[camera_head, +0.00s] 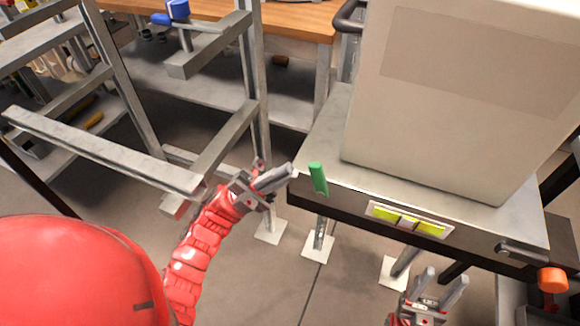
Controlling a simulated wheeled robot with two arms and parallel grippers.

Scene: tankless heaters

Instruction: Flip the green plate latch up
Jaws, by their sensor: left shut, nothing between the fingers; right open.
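The green latch (318,179) is a short green handle at the left front corner of a grey metal platform. It stands near upright, leaning a little, its top just above the platform's surface. My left gripper (288,174) is shut and empty just left of the latch, its fingertips pointing at it; a small gap seems to lie between them. My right gripper (440,276) is open and empty at the lower right, below the platform's front edge.
A large beige box (455,110) stands on the platform (325,135). A yellow level strip (408,219) is on the platform's front edge, with an orange knob (552,280) at right. A grey metal frame (110,150) stands at left. A wooden bench (290,20) is behind.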

